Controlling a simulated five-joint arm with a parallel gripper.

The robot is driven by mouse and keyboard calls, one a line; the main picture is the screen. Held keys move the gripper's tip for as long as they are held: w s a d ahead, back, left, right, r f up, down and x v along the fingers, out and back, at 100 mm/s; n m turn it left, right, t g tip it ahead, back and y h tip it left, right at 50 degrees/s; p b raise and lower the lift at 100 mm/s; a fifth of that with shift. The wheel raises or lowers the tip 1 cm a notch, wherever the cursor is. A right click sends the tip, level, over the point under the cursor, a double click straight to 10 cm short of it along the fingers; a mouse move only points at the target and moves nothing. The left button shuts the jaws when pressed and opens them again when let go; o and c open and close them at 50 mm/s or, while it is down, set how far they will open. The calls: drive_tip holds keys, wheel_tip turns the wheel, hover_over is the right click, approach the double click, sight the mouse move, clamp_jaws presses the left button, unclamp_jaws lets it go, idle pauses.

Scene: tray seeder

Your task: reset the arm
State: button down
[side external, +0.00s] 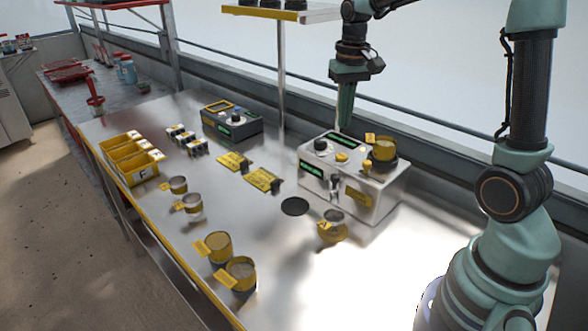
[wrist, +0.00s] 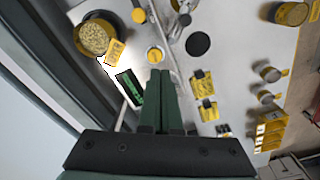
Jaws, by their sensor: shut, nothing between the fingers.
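My gripper (side external: 345,108) is raised above the metal bench, behind the silver seeder machine (side external: 375,205) in the side view. Its green fingers are shut with nothing between them. In the wrist view the gripper (wrist: 164,75) points down past the machine's green display (wrist: 129,88). A yellow cup of seed sits on top of the machine in the side view (side external: 384,149), and it also shows at the upper left of the wrist view (wrist: 95,37). The fingers are apart from the machine and the cup.
A yellow-rimmed cup (side external: 332,228) stands before the machine beside a black disc (side external: 295,206). Several tagged cups stand along the front edge. Yellow bins (side external: 139,167), yellow cards (side external: 262,180) and a dark control box (side external: 232,124) lie further left. A shelf post (side external: 281,75) rises behind.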

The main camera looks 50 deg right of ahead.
drive_tip(key=s+a+r+n+t, duration=0.3)
drive_tip(key=s+a+n+t, duration=0.2)
drive_tip(key=s+a, duration=0.5)
drive_tip(key=shift+s+a+n, duration=0.2)
drive_tip(key=shift+a+n, duration=0.1)
drive_tip(key=shift+a, duration=0.65)
